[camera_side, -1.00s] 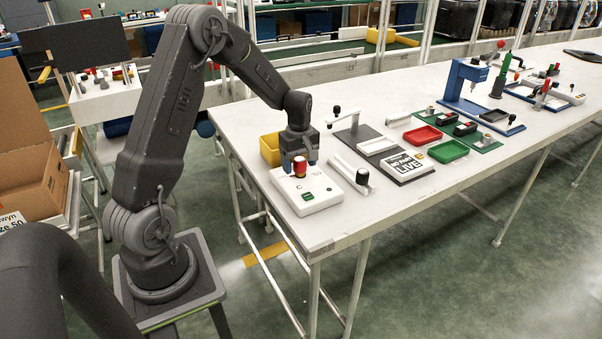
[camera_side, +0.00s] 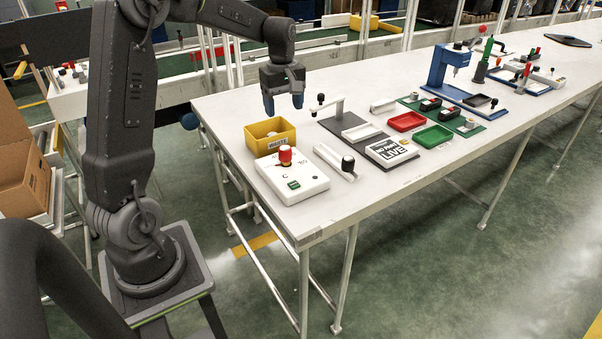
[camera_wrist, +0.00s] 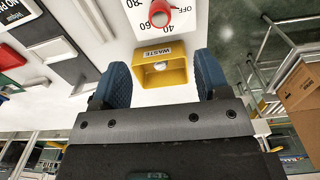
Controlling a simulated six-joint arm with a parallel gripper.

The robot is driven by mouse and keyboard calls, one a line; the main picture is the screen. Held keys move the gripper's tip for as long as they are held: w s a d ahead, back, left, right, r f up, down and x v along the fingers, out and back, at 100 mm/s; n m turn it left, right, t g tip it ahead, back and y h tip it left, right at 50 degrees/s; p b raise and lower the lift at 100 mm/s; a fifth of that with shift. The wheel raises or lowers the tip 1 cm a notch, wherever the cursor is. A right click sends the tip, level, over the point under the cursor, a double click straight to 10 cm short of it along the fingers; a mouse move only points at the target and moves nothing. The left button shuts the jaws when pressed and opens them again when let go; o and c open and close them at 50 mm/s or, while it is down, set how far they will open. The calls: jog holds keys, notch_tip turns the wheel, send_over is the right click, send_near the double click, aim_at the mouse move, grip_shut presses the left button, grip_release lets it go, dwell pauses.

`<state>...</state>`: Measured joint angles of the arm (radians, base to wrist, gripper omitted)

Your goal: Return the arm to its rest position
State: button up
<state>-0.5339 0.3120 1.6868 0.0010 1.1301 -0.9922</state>
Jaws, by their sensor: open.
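My gripper (camera_side: 283,104) is open and empty, raised above the white table (camera_side: 236,102) near its left end. In the wrist view my gripper (camera_wrist: 163,90) shows its two dark blue fingers spread apart. Beyond them is the yellow waste bin (camera_wrist: 162,66), with a small pale round thing inside it. In the side view the yellow waste bin (camera_side: 257,134) stands just below and left of the fingers. The white control box (camera_side: 308,183) with a red knob (camera_side: 285,155) and a green button stands in front of the bin, clear of my gripper.
A post with a black knob (camera_side: 320,99) stands on a dark grey base right of my gripper. A white lever block (camera_side: 335,161), red tray (camera_side: 406,121), green tray (camera_side: 433,136) and blue press (camera_side: 440,68) lie farther right. The air around my gripper is free.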

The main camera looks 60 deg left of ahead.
jog(key=s+d+r+m+t, duration=0.1)
jog(key=s+d+r+m, duration=0.3)
jog(key=d, duration=0.3)
jog(key=s+d+r+m+t, duration=0.25)
jog(key=s+d+m, duration=0.25)
jog(key=d, duration=0.3)
jog(key=s+d+f+m+t, duration=0.1)
jog(key=s+d+m+t, duration=0.1)
jog(key=s+d+m, duration=0.5)
jog(key=shift+s+d+m, duration=0.3)
jog(key=shift+s+m, duration=0.4)
jog(key=shift+s, duration=0.9)
